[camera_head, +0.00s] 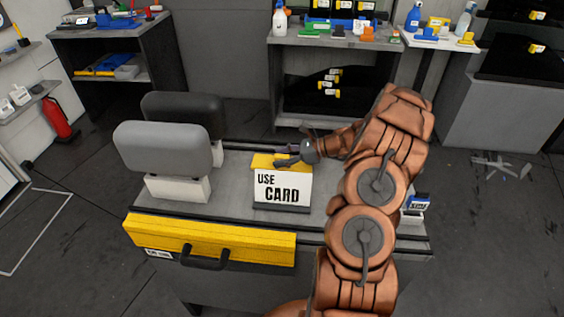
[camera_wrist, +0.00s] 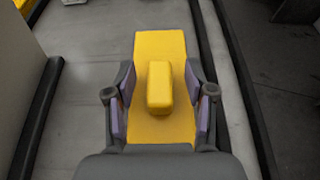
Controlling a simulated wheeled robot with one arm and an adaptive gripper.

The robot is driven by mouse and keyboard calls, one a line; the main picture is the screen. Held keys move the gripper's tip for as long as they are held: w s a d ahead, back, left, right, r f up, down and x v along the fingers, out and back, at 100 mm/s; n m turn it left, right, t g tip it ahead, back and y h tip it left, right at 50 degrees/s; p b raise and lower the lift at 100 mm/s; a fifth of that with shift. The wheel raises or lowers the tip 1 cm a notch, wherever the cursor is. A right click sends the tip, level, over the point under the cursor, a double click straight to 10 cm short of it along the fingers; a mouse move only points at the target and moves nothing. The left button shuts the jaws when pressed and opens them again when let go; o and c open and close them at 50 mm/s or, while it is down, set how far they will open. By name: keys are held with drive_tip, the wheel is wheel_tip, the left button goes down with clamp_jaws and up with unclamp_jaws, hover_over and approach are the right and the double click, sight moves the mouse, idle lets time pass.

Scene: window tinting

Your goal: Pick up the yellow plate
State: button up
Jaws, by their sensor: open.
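The yellow plate (camera_wrist: 158,45) lies flat on the grey counter, with a raised yellow block (camera_wrist: 160,88) at its middle. In the head view, part of the yellow plate (camera_head: 262,161) shows behind the USE CARD sign. My gripper (camera_wrist: 160,80) is open above the plate, with one finger on each side of the raised block. Gaps show between the block and both fingers. In the head view, my gripper (camera_head: 287,162) is over the plate, and the sign hides the plate's near part.
The white USE CARD sign (camera_head: 283,188) stands in front of the plate. A long yellow case (camera_head: 210,240) is along the counter's front. A dark rail (camera_wrist: 228,80) runs right of the plate.

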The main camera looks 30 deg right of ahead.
clamp_jaws()
idle(0.4)
